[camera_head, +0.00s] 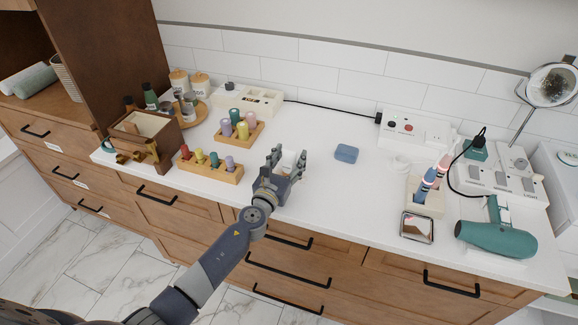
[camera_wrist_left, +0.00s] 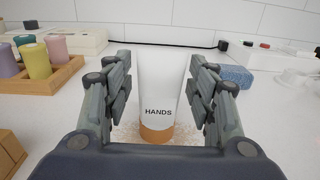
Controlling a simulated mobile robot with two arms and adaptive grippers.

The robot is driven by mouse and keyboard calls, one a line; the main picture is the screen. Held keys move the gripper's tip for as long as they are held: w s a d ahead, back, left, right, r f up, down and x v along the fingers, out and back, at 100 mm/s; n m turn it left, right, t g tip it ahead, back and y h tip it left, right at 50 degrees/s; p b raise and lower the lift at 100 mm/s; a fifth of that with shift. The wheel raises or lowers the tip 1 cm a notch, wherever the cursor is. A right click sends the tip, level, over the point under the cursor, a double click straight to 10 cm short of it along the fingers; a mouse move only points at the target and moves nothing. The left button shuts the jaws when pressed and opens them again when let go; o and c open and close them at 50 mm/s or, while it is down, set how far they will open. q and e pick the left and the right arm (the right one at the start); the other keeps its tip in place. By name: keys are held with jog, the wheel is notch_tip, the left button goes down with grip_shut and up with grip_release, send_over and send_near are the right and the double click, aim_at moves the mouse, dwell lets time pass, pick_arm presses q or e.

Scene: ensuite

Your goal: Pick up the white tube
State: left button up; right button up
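The white tube (camera_wrist_left: 160,85) stands upright on its orange-brown cap in the left wrist view, with "HANDS" printed on its front. My left gripper (camera_head: 287,160) is open, with its fingers on both sides of the tube. In the left wrist view my left gripper (camera_wrist_left: 158,95) shows a gap between the left finger and the tube; the right finger is very close to it, and I cannot tell whether they touch. In the head view the tube is mostly hidden between the fingers. My right gripper is not in view.
A blue block (camera_head: 346,153) lies right of the gripper. Wooden racks of coloured pegs (camera_head: 238,130) (camera_head: 210,173) stand to the left. A toothbrush holder (camera_head: 425,198) and a green hair dryer (camera_head: 495,236) are at the right. The counter (camera_head: 330,200) between is clear.

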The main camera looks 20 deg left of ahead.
pick_arm(q)
grip_shut()
jog(key=shift+r, duration=0.1)
